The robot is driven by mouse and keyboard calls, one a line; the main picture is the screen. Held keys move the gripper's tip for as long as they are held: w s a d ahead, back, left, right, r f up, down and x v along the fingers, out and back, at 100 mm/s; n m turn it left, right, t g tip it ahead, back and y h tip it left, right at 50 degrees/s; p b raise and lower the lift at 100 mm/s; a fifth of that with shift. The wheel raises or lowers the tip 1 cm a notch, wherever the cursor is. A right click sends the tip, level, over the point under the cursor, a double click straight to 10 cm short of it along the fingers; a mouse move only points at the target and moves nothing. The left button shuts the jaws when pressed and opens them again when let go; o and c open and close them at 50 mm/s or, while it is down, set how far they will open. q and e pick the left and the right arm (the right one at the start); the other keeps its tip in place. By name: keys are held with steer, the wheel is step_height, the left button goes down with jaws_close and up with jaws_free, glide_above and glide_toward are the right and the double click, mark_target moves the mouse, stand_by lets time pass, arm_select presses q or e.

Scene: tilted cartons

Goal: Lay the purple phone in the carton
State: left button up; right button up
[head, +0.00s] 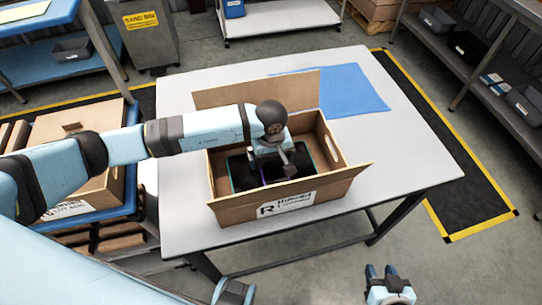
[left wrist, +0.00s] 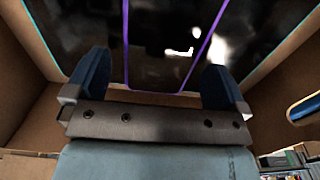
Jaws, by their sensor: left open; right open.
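The open cardboard carton (head: 240,209) stands on the table with flaps spread and a label on its front. My left gripper (head: 273,172) reaches down into it. In the left wrist view, the purple-edged phone (left wrist: 165,60) has a dark glossy face and lies between the spread fingers of this gripper (left wrist: 160,85), which are open at either side of it. Dark glossy surface with a cyan edge (left wrist: 62,40) shows around the phone; it also shows in the head view (head: 240,172). Whether the phone rests on it cannot be told. My right gripper (head: 382,271) is open and empty, low in front of the table.
The white table (head: 415,165) is clear to the right of the carton. A blue cloth (head: 355,92) lies behind it. Another carton (head: 75,135) stands on a blue cart at left. Shelves (head: 490,75) stand at the right.

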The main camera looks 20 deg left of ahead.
mark_target(271, 162)
arm_select(q)
step_height(271, 162, up, 13)
steer(key=shift+f+b, duration=0.15)
steer(key=shift+b, duration=0.2)
stand_by(0.3)
